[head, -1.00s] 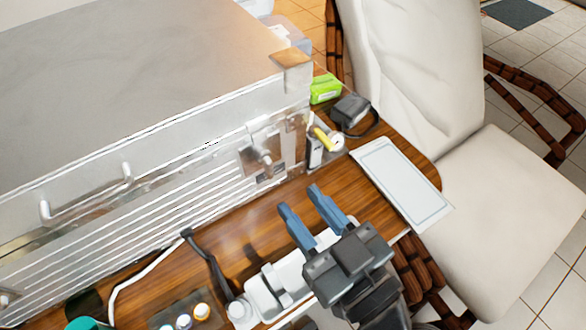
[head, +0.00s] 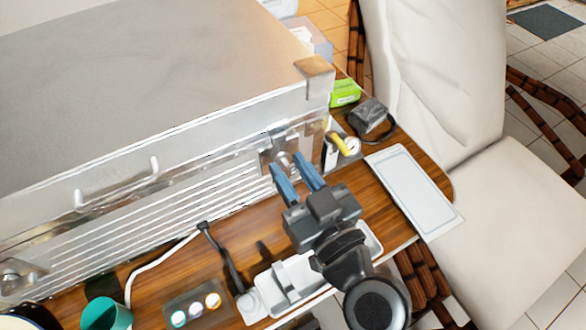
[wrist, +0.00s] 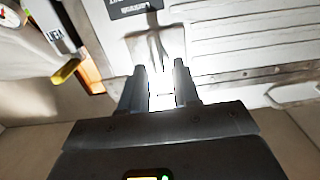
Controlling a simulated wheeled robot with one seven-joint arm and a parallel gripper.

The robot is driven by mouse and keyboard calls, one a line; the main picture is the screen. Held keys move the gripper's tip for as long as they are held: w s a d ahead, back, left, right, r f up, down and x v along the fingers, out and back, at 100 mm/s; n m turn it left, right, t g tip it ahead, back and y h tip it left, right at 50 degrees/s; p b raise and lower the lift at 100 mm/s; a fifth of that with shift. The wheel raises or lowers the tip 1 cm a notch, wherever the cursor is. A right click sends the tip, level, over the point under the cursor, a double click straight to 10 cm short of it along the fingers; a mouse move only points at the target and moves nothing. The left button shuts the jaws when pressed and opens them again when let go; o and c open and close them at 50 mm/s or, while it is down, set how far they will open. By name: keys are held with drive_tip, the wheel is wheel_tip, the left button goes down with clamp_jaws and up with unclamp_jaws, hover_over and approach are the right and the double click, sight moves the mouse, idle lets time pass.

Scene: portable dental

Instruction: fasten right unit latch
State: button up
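The silver metal unit (head: 130,80) stands on the wooden table. Its right latch (head: 281,158) is a metal plate on the front face near the right corner, partly hidden by my gripper in the head view. My gripper (head: 291,168) has its two blue-grey fingers apart, tips close in front of the latch. In the wrist view the fingers (wrist: 160,78) stand either side of a bright, washed-out area, with latch metal (wrist: 155,48) just beyond. I cannot tell whether they touch it.
A handle (head: 120,190) and left latch (head: 15,280) are on the unit's front. A white tablet-like tray (head: 412,188), green box (head: 344,93), dark adapter (head: 368,115) and yellow-handled item (head: 340,142) lie to the right.

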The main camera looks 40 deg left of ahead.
clamp_jaws()
drive_tip(key=shift+m, duration=0.4)
drive_tip(key=m, duration=0.3)
drive_tip(key=shift+w+d+m+b, duration=0.1)
drive_tip(key=shift+m+b, duration=0.2)
drive_tip(key=shift+b, duration=0.05)
drive_tip(key=m, duration=0.3)
drive_tip(key=shift+m, duration=0.3)
drive_tip(key=shift+w+f+m+p, duration=0.15)
drive_tip(key=shift+m+p, duration=0.65)
drive_tip(key=shift+m, duration=1.7)
drive_tip(key=shift+f+m+p, duration=0.15)
drive_tip(key=shift+m+p, duration=0.65)
drive_tip(key=shift+m, duration=1.7)
